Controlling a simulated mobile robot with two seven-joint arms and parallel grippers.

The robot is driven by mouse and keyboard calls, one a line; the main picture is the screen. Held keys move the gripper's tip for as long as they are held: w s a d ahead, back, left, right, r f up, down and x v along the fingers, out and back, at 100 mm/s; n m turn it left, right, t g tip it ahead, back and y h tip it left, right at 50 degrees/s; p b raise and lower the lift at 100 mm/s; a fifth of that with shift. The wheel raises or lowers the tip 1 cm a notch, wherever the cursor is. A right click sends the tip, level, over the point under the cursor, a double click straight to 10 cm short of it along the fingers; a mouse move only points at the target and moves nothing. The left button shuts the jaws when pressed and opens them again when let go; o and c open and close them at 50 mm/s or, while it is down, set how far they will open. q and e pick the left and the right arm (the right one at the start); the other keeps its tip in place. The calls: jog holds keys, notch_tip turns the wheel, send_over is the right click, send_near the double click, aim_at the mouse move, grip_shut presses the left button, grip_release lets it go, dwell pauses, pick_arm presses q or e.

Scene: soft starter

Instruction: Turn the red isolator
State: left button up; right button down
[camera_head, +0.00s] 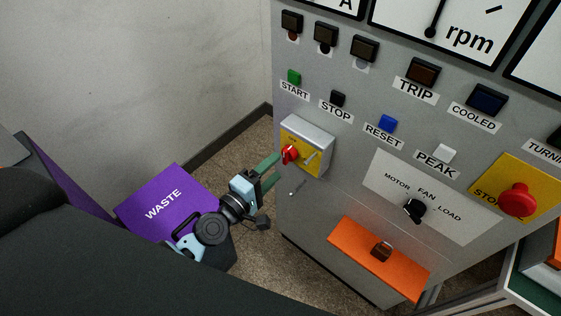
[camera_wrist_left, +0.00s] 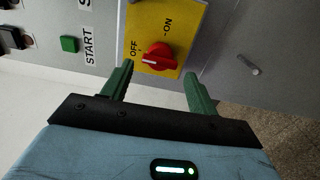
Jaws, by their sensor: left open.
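The red isolator (camera_head: 290,154) is a red rotary knob on a yellow plate (camera_head: 293,138) on the side of a grey box on the control panel. In the left wrist view the red isolator (camera_wrist_left: 158,57) sits between the labels OFF and ON, its white mark toward OFF. My left gripper (camera_head: 272,168) has green fingers and is at the box, close to the knob. In the left wrist view my left gripper (camera_wrist_left: 158,78) is open, one finger on each side of the knob and a little short of it, with nothing held. My right gripper is not in view.
The grey panel carries a green START button (camera_head: 294,77), a red stop button (camera_head: 518,199), a black selector (camera_head: 414,209) and an orange plate (camera_head: 380,257). A small metal peg (camera_head: 297,187) sticks out below the isolator. A purple WASTE bin (camera_head: 165,200) stands at left.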

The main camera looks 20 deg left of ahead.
pick_arm(q)
jog(key=shift+v, duration=1.65)
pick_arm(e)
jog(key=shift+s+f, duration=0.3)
pick_arm(q)
jog(key=s+f+m+g+y+p, duration=0.1)
jog(key=s+f+m, duration=0.3)
jog(key=s, duration=0.5)
jog(key=s+a+f+m+g+y+p, duration=0.1)
jog(key=s+f+m+g+p, duration=0.2)
jog(key=s+m, duration=0.3)
jog(key=s+a+f+m+g+y+p, duration=0.1)
jog(key=s+f+m+g, duration=0.3)
jog(key=s, duration=0.9)
jog(key=shift+s+f+m+y+p, duration=0.2)
jog(key=shift+f+m+y+p, duration=0.4)
jog(key=shift+m, duration=0.5)
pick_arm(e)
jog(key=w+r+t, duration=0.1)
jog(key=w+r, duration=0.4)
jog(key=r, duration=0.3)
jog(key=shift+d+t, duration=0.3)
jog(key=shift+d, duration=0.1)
pick_arm(q)
jog(key=shift+f, duration=0.15)
